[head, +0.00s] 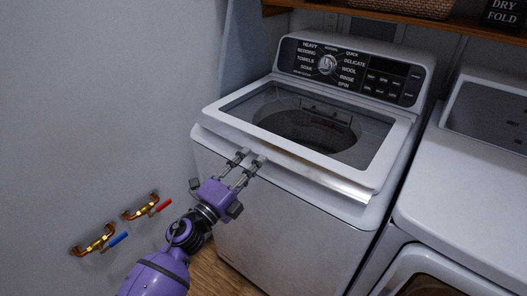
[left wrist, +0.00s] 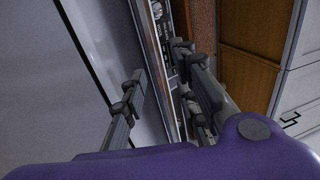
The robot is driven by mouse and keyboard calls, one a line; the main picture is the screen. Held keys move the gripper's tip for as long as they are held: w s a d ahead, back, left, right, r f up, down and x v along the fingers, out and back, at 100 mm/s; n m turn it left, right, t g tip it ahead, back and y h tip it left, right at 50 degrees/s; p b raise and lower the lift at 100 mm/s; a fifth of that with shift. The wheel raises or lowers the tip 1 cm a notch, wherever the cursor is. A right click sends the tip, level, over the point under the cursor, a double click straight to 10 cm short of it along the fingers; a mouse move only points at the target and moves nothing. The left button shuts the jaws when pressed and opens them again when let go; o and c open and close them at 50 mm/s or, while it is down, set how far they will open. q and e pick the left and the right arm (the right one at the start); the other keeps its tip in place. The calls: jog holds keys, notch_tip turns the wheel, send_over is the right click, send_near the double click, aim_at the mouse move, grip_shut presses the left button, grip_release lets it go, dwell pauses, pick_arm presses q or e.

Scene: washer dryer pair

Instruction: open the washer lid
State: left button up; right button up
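The washer (head: 285,220) is a white top-loader standing in the middle of the head view. Its lid (head: 385,150), a pale frame around a clear window, lies down or nearly down over the drum. A silvery lip (head: 325,179) runs along the lid's front edge. My purple left gripper (head: 252,157) is at this front edge, left of its middle. Its two fingers are apart, and the left wrist view (left wrist: 160,62) shows a gap between them with the edge of the washer close by. Whether they touch the lid is unclear. My right gripper is not in view.
A control panel (head: 350,73) with a dial rises behind the lid. The white dryer (head: 465,205) stands close on the right. A grey wall (head: 100,90) with red and blue valves (head: 140,209) is on the left. A wooden shelf (head: 400,17) hangs above the back.

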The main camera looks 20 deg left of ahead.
aim_at(261, 153)
pick_arm(q)
jog(key=x, duration=0.5)
jog(key=shift+a+f, duration=0.1)
jog(key=shift+f, duration=0.1)
jog(key=shift+c, duration=0.5)
grip_shut()
